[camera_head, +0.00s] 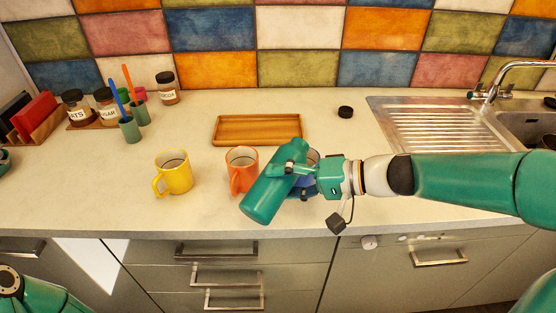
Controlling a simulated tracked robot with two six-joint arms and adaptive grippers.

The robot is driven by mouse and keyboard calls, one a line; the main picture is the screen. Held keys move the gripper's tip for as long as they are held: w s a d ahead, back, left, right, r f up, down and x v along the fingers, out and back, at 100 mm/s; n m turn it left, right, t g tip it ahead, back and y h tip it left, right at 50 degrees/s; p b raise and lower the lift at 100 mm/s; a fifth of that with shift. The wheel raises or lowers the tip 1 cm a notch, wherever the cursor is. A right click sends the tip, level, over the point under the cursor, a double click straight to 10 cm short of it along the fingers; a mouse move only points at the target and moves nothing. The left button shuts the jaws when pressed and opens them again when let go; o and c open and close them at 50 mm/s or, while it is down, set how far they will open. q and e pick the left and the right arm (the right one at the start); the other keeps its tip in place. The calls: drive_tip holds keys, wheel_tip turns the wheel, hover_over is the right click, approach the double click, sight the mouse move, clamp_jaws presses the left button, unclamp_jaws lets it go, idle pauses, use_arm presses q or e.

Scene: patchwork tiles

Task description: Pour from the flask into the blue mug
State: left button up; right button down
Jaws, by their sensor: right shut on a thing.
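The teal flask (266,202) is gripped by my right gripper (291,169), whose fingers are closed around its upper part. The flask is tilted, its lower end toward the front left and its other end toward the back right. The blue mug (304,184) stands behind the flask and gripper, which hide most of it; part of its blue side and its rim show. I cannot tell whether the flask touches the mug or whether any liquid is flowing. Of my left arm only a link shows at the lower left; its gripper is out of view.
An orange mug (238,174) stands just left of the flask, and a yellow mug (174,174) farther left. A wooden tray (258,139) lies behind, with a black cap (345,112) to its right. Jars and cups stand back left; the sink (522,119) is right.

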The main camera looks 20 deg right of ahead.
drive_tip(key=shift+w+d+r+m+y, duration=0.2)
drive_tip(key=shift+r+m+y, duration=0.1)
drive_tip(key=shift+r, duration=0.2)
idle(1.5)
